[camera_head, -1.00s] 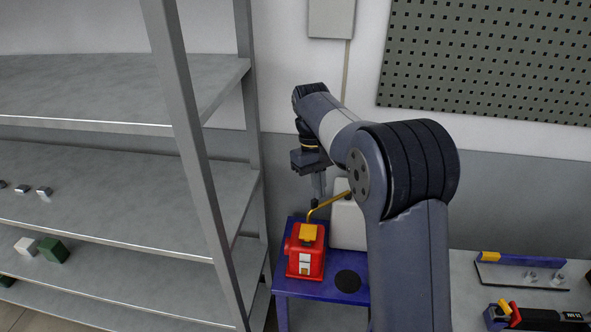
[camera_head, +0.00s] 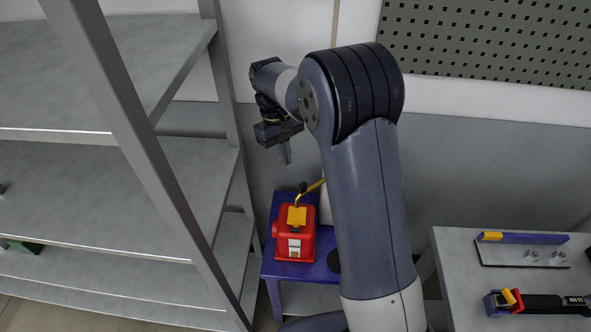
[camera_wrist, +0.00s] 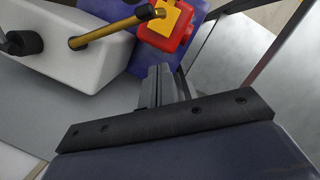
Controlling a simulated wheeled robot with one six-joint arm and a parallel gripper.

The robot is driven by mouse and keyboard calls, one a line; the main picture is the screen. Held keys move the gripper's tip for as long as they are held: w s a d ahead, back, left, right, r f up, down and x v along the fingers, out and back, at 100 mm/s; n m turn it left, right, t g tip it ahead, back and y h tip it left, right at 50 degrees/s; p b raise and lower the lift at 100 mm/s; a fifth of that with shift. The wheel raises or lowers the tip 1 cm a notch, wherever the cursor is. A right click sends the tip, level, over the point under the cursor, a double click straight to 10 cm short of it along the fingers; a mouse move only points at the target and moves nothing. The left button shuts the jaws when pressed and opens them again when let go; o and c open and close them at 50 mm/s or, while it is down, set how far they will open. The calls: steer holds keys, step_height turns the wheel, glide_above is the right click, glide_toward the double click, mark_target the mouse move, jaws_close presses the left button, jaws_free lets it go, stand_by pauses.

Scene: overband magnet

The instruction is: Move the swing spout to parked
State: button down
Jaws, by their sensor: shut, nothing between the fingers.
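My arm hides most of the white housing in the head view.
The red box (camera_head: 294,248) with a yellow top sits on the blue stand (camera_head: 284,206). A grey shelf rack (camera_head: 165,185) stands close on the left. A grey bench (camera_head: 455,270) with tools is at right. A pegboard (camera_head: 490,45) hangs on the wall behind.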

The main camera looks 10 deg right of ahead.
mark_target(302, 184)
steer(key=shift+s+d+f+p, duration=0.2)
steer(key=shift+s+d+f, duration=0.2)
steer(key=shift+s, duration=0.3)
steer(key=shift+s+d+f+p, duration=0.25)
steer(key=shift+s+d+f, duration=0.2)
steer(key=shift+s, duration=0.2)
steer(key=shift+s+d+f+p, duration=0.2)
steer(key=shift+s+d+f, duration=0.2)
steer(key=shift+s, duration=0.3)
steer(key=shift+s+d+n, duration=0.2)
steer(key=shift+s+n, duration=0.3)
steer(key=shift+s, duration=0.05)
steer(key=shift+s+d+n, duration=0.2)
steer(key=shift+s+n, duration=0.3)
steer(key=s+d+n+t+h, duration=0.1)
steer(key=s+d+n+t, duration=0.1)
steer(key=s+d+n, duration=0.4)
steer(key=shift+s+d+n, duration=0.35)
steer(key=shift+d+n, duration=0.95)
steer(key=shift+d, duration=0.35)
